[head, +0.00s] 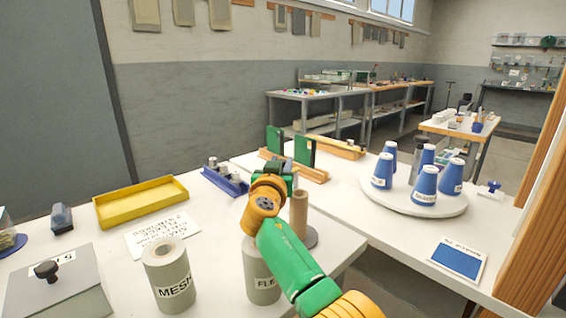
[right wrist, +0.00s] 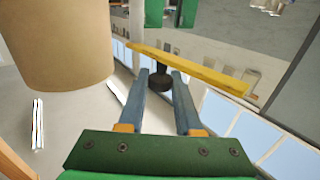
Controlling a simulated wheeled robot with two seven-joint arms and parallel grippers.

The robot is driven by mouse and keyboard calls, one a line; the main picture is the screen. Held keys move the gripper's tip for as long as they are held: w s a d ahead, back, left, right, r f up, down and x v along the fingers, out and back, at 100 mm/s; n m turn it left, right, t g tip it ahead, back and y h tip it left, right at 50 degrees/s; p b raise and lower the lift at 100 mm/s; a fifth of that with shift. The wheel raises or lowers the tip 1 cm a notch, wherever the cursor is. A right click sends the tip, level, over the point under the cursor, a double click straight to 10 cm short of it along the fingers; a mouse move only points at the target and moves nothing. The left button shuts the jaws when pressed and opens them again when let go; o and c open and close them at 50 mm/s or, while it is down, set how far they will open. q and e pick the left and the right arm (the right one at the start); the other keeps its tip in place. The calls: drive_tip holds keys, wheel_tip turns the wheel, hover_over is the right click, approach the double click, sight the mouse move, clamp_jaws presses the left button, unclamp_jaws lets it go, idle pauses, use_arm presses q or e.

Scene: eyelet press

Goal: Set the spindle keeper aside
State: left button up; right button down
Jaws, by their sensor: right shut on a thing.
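My right gripper (right wrist: 161,80), at the end of the green and orange arm, is shut on a dark round knob (right wrist: 162,78). The knob is on a narrow yellow bar (right wrist: 205,70), which looks like the spindle keeper. It is held in the air between the blue fingertips. In the head view my wrist hides it. A large tan cylinder (right wrist: 55,40) fills the upper left of the wrist view. My left gripper is not in view.
A yellow tray (head: 143,217) lies left, by a printed card (head: 160,246) and a blue rack (head: 222,184). Rolls marked MESH (head: 168,278) and FLE (head: 260,290) stand in front. Several blue cones stand on a white turntable (head: 380,199) at right, near a blue-faced booklet (head: 457,260).

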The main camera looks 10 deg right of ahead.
idle(0.4)
drive_tip(key=c, duration=1)
unclamp_jaws()
drive_tip(key=o, duration=0.4)
drive_tip(key=shift+w, duration=0.15)
